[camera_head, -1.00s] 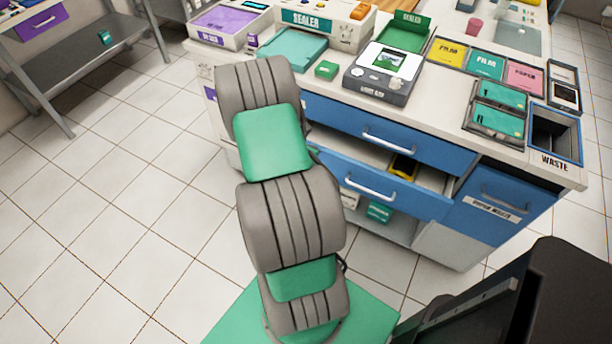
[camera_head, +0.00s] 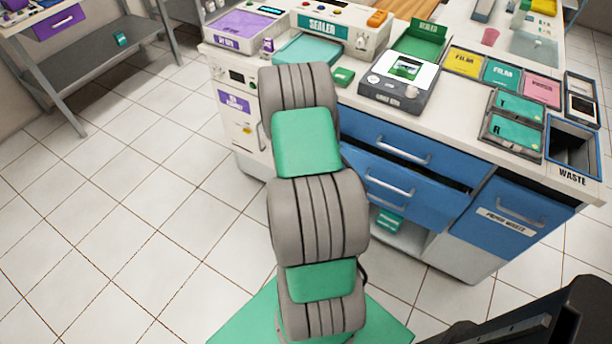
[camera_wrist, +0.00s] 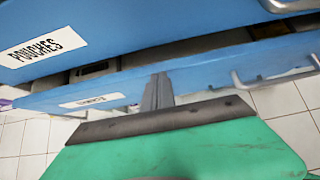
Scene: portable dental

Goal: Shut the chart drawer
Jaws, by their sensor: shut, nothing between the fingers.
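The chart drawer (camera_head: 425,207) is the lower blue drawer of the cabinet, with a silver handle. It stands out a little, with a narrow dark gap above its front. In the wrist view its blue front (camera_wrist: 215,77) carries a white label too small to read surely, below the drawer labelled POUCHES (camera_wrist: 130,30). My gripper (camera_wrist: 160,78) is shut and empty. Its fingertips are at the upper edge of the lower drawer's front; I cannot tell whether they touch. In the head view my arm hides the gripper and the drawer's left end.
The upper blue drawer (camera_head: 385,136) looks shut. A paper waste bin front (camera_head: 515,215) is to the right. The worktop (camera_head: 455,105) above holds a scale, trays and a sealer. An open shelf with a green box (camera_head: 390,221) lies below the drawer. Tiled floor is clear at left.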

